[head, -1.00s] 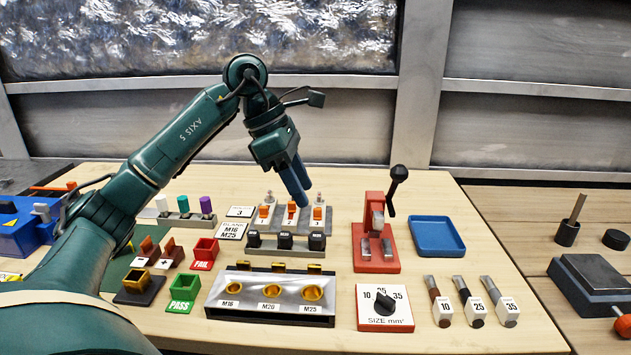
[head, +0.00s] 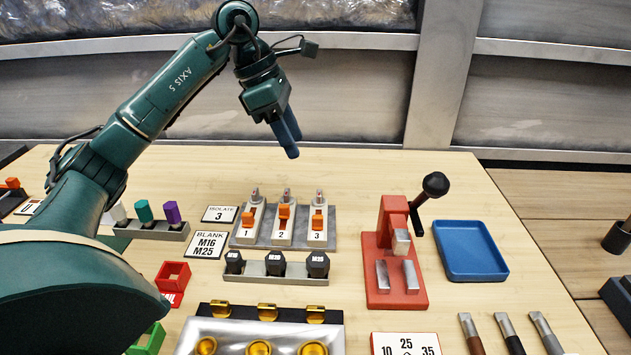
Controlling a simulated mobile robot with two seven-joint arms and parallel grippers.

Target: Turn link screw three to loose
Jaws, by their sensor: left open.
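A grey plate (head: 275,243) carries three pale units marked 1, 2 and 3, each with an orange slider and a small grey-and-red screw-like top. The unit marked 3 (head: 318,237) is at the right; its orange slider (head: 317,221) shows clearly, and its small top (head: 319,196) stands behind it. How far its screw is turned is too small to tell. My right gripper is out of view.
An "ISOLATE 3" card (head: 220,214) and a "BLANK M16 M25" card (head: 207,244) lie left of the units. A row of black plugs (head: 276,265) stands in front. A red press (head: 393,260) and a blue tray (head: 470,251) stand right.

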